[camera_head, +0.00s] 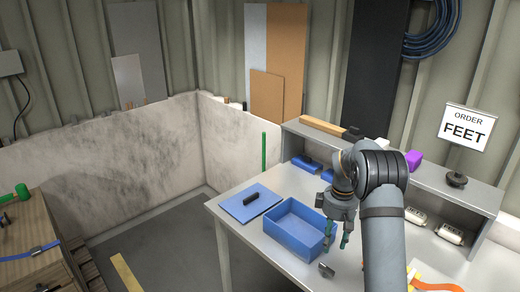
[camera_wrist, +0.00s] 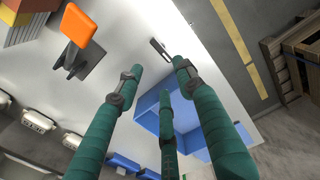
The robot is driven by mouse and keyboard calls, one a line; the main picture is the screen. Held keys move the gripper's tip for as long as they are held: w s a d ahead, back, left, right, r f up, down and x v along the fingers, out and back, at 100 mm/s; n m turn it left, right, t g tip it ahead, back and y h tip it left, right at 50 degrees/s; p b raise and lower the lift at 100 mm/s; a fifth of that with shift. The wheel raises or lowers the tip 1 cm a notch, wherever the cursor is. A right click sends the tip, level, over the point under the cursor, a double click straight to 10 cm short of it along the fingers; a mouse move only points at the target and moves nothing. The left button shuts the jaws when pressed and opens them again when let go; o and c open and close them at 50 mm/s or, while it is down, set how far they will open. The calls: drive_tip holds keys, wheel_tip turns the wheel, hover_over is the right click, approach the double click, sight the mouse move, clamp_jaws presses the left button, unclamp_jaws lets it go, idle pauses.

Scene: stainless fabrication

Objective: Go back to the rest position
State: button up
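My gripper (camera_head: 338,225) hangs above the steel table (camera_head: 262,270), at the right side of an empty-looking blue bin (camera_head: 285,238). In the wrist view, my gripper's three green-wrapped fingers (camera_wrist: 160,78) are spread apart with nothing between them. The bin (camera_wrist: 148,108) shows behind the fingers there. A small metal piece (camera_head: 327,270) lies on the table in front of the bin and also shows in the wrist view (camera_wrist: 160,49). My arm hides part of the table on the right.
A blue mat (camera_head: 236,207) with a black block (camera_head: 251,199) lies left of the bin. A raised shelf (camera_head: 440,183) runs along the back, under a sign reading ORDER FEET (camera_head: 467,128). White-grey parts (camera_head: 449,234) and orange items (camera_head: 435,280) are at right.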

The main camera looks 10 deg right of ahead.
wheel_tip(320, 180, down, 12)
drive_tip(key=shift+f, duration=0.1)
drive_tip(key=shift+r+m+p, duration=0.35)
drive_tip(key=shift+m+p, duration=0.05)
drive_tip(key=shift+p, duration=0.1)
drive_tip(key=shift+f+m+p, duration=0.1)
drive_tip(key=shift+m+p, duration=0.25)
drive_tip(key=shift+m, duration=0.35)
drive_tip(key=shift+f+b, duration=0.1)
drive_tip(key=shift+b, duration=0.2)
